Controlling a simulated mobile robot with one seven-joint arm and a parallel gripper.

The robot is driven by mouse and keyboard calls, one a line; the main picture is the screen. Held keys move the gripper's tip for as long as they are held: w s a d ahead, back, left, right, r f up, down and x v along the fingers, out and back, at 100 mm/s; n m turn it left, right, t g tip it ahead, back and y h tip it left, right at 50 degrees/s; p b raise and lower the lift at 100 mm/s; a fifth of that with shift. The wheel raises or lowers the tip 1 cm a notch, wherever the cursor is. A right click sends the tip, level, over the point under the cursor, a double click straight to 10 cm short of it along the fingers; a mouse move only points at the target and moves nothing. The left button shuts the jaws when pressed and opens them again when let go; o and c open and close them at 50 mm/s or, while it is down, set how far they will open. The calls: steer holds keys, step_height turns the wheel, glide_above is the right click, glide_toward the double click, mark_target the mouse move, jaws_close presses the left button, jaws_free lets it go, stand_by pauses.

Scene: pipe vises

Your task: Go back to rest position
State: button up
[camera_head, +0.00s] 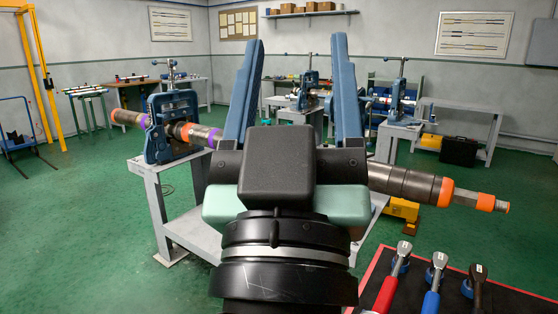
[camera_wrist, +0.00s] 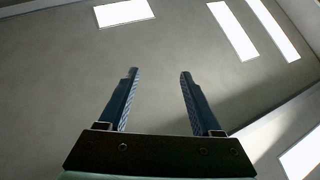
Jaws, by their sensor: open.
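My gripper (camera_head: 293,88) stands upright in the middle of the head view, its two blue fingers wide apart with nothing between them. In the wrist view my gripper (camera_wrist: 156,88) is open and empty against a plain grey ceiling. Behind it, a long dark pipe (camera_head: 405,182) with orange and purple bands runs across a grey workbench (camera_head: 155,195). A blue pipe vise (camera_head: 172,125) on the bench is around the pipe's left part. My gripper and wrist hide the pipe's middle.
At the lower right, a red-edged dark tray (camera_head: 505,297) holds several wrenches, including a red-handled one (camera_head: 390,285) and a blue-handled one (camera_head: 434,280). More benches with vises (camera_head: 398,95) stand at the back. A yellow frame (camera_head: 38,75) and blue cart (camera_head: 20,140) are at left.

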steer(key=s+a+r+t+y+p, duration=0.1)
steer(key=s+r+y+p, duration=0.1)
steer(key=r+p, duration=1.5)
step_height(320, 180, up, 4)
steer(key=shift+s+a, duration=0.15)
steer(key=shift+s, duration=0.4)
